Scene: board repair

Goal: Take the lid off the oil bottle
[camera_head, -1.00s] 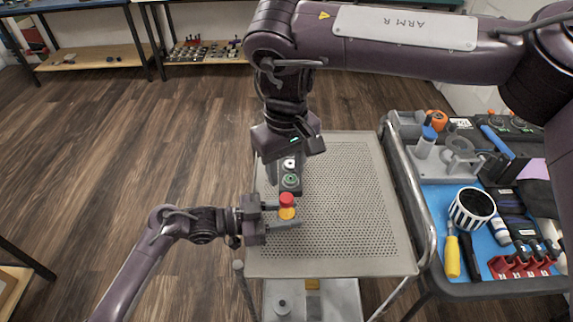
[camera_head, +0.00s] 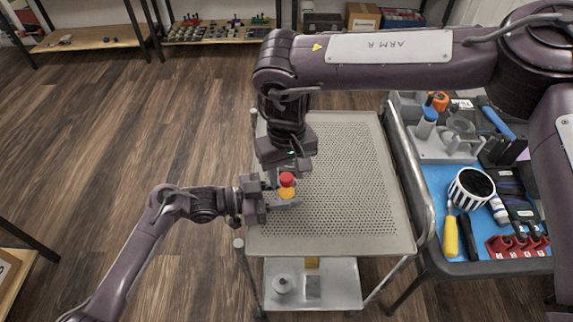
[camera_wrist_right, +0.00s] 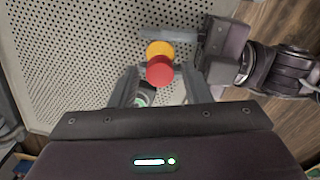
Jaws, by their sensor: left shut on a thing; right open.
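The oil bottle (camera_head: 287,193) has a yellow body and a red lid (camera_head: 287,179), which is still on it. My left gripper (camera_head: 284,197) is shut on the yellow body from the left, above the perforated table top. My right gripper (camera_head: 287,170) is open and points down, close to the lid. In the right wrist view the red lid (camera_wrist_right: 160,71) shows just beyond my right fingertips (camera_wrist_right: 160,88), with the yellow body (camera_wrist_right: 159,49) behind it. I cannot tell how far the lid lies from the fingers in depth.
The perforated table top (camera_head: 350,190) is mostly clear. A small dark object with a green ring (camera_wrist_right: 142,98) shows between my right fingers in the wrist view. At right, a blue-matted cart (camera_head: 430,185) holds a striped cup (camera_head: 471,188), a yellow screwdriver (camera_head: 451,237) and red holders (camera_head: 515,246).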

